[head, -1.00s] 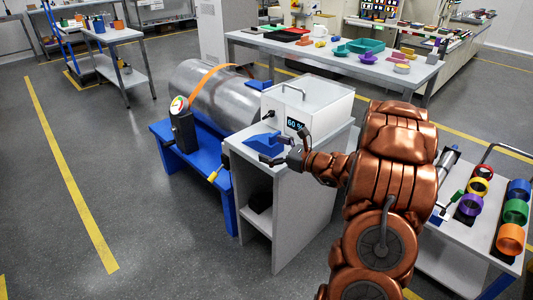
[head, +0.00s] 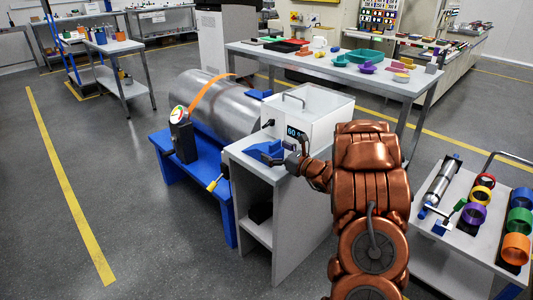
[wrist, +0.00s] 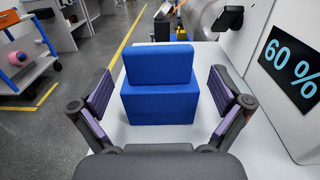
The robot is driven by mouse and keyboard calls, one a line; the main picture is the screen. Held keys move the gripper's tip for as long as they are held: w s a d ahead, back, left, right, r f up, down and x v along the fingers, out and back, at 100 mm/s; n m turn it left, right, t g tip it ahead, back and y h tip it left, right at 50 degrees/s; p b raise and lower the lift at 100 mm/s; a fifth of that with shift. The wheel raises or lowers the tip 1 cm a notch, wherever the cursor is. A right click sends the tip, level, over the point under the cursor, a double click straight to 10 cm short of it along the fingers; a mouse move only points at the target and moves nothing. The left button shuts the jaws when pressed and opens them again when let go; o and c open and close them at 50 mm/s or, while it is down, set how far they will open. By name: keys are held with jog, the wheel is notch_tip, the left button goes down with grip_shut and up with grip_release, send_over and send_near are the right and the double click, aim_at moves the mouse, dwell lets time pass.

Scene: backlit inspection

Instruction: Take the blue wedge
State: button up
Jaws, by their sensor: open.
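The blue wedge (wrist: 158,104) stands on the grey cabinet top (wrist: 205,140), straight ahead of my gripper (wrist: 157,97) in the wrist view. It has a tall block part at the back and a lower, wider front. My open fingers with purple pads are to its left and right, with a gap on both sides. In the head view the blue wedge (head: 266,149) sits near the left edge of the cabinet top, and my gripper (head: 288,160) is just right of it, partly hidden by my arm.
A white box with a "60 %" display (head: 308,116) stands behind the wedge and lies close on the right in the wrist view. A blue bench (head: 195,172) with a metal cylinder (head: 218,100) and a dial gauge (head: 182,135) is left of the cabinet. A cart with coloured rings (head: 480,225) is at right.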

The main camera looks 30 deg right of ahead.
jog(key=shift+w+a, duration=0.2)
jog(key=shift+w, duration=0.5)
jog(key=c, duration=1.5)
jog(key=shift+o, duration=0.2)
jog(key=shift+r, duration=0.1)
